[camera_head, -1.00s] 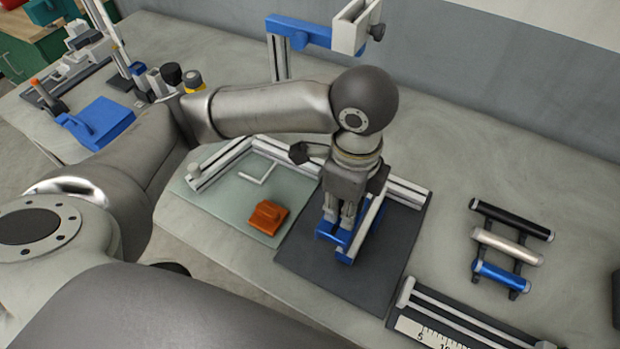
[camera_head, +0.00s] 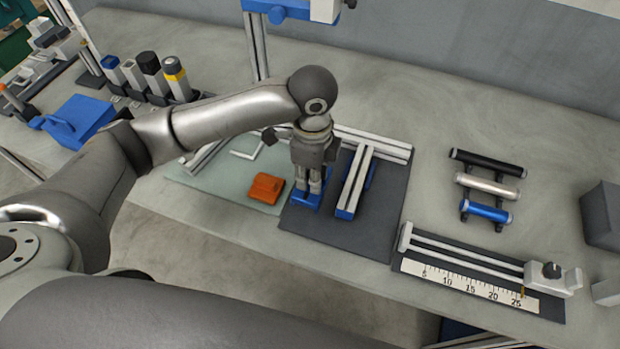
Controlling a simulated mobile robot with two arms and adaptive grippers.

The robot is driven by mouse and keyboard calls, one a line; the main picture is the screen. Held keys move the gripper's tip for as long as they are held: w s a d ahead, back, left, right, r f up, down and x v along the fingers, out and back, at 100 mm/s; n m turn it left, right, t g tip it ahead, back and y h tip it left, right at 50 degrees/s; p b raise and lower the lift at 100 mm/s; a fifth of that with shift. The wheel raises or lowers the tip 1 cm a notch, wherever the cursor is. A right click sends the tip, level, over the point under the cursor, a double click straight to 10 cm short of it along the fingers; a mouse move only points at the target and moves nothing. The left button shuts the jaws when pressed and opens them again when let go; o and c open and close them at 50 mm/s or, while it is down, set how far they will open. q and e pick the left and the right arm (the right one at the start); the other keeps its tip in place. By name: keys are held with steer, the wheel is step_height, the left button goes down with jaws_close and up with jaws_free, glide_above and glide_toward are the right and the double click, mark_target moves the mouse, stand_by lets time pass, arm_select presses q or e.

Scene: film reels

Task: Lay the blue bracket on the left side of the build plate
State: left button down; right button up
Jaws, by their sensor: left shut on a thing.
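My left gripper (camera_head: 308,191) points down over the left part of a dark grey plate (camera_head: 378,230). It is shut on the blue bracket (camera_head: 303,204), whose lower part shows below the fingers, low over or on that plate; I cannot tell if it touches. The fingers hide the bracket's upper part. A pale green plate (camera_head: 222,189) lies just to the left, with an orange bracket (camera_head: 267,188) near its right edge. I cannot tell for sure which plate is the build plate. My right gripper is not in view.
A pale rail (camera_head: 355,183) with blue parts stands on the dark plate, right of the gripper. A ruler fixture (camera_head: 470,283) and a rack with black, silver and blue rods (camera_head: 485,212) are farther right. A blue clamp-like piece (camera_head: 75,122) lies at the left.

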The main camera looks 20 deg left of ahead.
arm_select(q)
steer(key=shift+w+a+f, duration=0.15)
steer(key=shift+w+f, duration=0.35)
steer(key=shift+f, duration=0.15)
steer(key=f, duration=0.2)
steer(key=f+p, duration=0.1)
steer(key=shift+w+a, duration=0.25)
steer(key=shift+f, duration=0.45)
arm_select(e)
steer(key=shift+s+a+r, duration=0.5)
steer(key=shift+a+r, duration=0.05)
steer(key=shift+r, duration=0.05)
arm_select(q)
steer(key=shift+f, duration=0.1)
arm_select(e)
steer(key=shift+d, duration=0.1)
arm_select(q)
steer(key=c, duration=1.3)
jaws_free()
steer(key=shift+c, duration=0.2)
steer(key=shift+o, duration=0.5)
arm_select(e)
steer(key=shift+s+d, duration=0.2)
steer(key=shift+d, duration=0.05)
